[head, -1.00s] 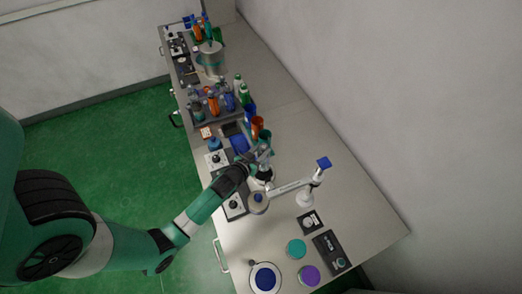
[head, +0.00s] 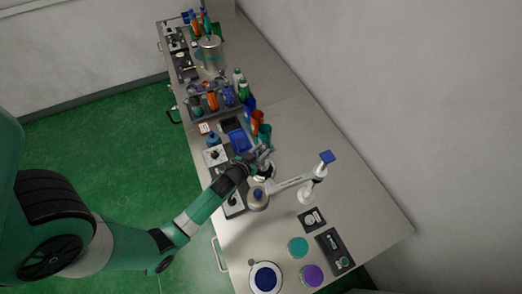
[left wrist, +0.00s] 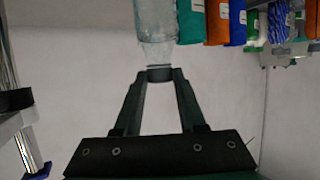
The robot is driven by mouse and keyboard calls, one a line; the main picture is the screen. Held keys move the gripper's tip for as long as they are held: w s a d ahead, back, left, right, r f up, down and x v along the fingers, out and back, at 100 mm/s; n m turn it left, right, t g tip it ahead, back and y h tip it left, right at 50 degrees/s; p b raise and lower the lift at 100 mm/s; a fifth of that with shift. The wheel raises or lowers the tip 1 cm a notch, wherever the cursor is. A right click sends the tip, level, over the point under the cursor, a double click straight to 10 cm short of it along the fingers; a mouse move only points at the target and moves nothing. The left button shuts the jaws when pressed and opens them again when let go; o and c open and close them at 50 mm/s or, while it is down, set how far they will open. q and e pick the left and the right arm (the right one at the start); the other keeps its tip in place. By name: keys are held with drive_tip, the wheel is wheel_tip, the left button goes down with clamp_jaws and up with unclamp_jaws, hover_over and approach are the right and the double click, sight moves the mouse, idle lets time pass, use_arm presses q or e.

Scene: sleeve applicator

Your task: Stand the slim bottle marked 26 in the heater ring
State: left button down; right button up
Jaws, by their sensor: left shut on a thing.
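My left gripper (head: 264,155) is over the bench beside a white-and-dark round fixture (head: 265,176), which may be the heater ring; the gripper and arm partly cover it. In the left wrist view the two fingers (left wrist: 160,76) are shut on the dark neck of a clear, slim bottle (left wrist: 156,25). The bottle runs up out of that picture, and no number is readable on it. In the head view I cannot make out the bottle at the gripper. Whether the bottle touches the fixture cannot be told. My right gripper is not in view.
A rack of bottles (head: 217,109) is farther back. Teal and purple discs (head: 312,275) lie at the front. The bench's right side is bare.

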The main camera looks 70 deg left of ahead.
use_arm(q)
drive_tip(key=shift+f+b, duration=1.3)
drive_tip(key=shift+f, duration=0.15)
unclamp_jaws()
drive_tip(key=shift+r, duration=0.1)
wheel_tip(320, 180, up, 9)
drive_tip(key=p, duration=0.8)
idle(0.4)
